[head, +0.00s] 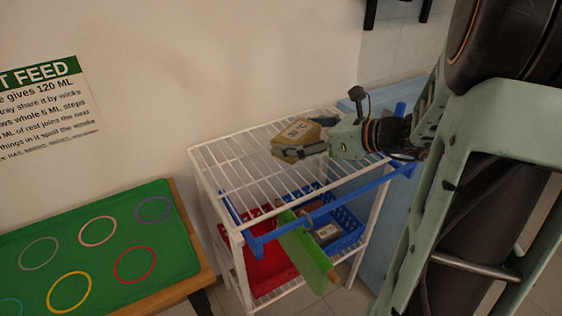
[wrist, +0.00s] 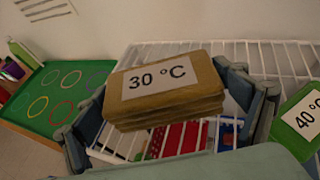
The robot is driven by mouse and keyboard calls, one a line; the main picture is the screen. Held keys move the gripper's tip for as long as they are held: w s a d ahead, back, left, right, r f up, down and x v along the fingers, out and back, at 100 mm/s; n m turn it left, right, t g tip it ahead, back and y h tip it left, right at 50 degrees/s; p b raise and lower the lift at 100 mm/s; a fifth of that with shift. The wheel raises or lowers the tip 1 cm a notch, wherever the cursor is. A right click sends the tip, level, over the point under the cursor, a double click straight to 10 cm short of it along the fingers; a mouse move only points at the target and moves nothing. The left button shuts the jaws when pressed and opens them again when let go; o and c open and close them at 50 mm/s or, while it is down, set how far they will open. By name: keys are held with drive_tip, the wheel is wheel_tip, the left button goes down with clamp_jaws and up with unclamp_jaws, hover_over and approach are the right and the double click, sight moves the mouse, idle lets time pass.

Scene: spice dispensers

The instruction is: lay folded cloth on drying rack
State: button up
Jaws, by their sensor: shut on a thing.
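A brown folded cloth (head: 297,130) with a white label is in my gripper (head: 304,138), over the white wire top of the drying rack (head: 222,165). In the wrist view the cloth (wrist: 165,85) lies flat between the two fingers of my gripper (wrist: 168,105), and its label reads 30 °C. My gripper is shut on the cloth's sides. Rack wires (wrist: 290,55) show behind and below it. I cannot tell whether the cloth touches the wires. A green item (wrist: 302,122) labelled 40 °C is at the right edge, partly cut off.
A blue rail (head: 325,208) runs along the rack's front, with a long green item (head: 303,252) across it. A red bin (head: 265,262) and a blue basket (head: 348,228) sit lower. A green mat (head: 120,265) with coloured rings is at left. Much of the wire top is bare.

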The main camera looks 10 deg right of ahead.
hover_over(281, 171)
drive_tip(key=f, duration=0.3)
drive_tip(key=f+b, duration=0.1)
drive_tip(key=shift+s+d+f, duration=0.25)
drive_tip(key=f, duration=0.1)
drive_tip(key=f+b, duration=0.1)
drive_tip(key=f, duration=0.1)
drive_tip(key=shift+w+a+f, duration=0.2)
drive_tip(key=shift+a, duration=0.15)
drive_tip(key=shift+f, duration=0.3)
drive_tip(key=shift+f, duration=0.25)
drive_tip(key=o, duration=1)
drive_tip(key=shift+r, duration=0.1)
drive_tip(key=shift+r, duration=0.1)
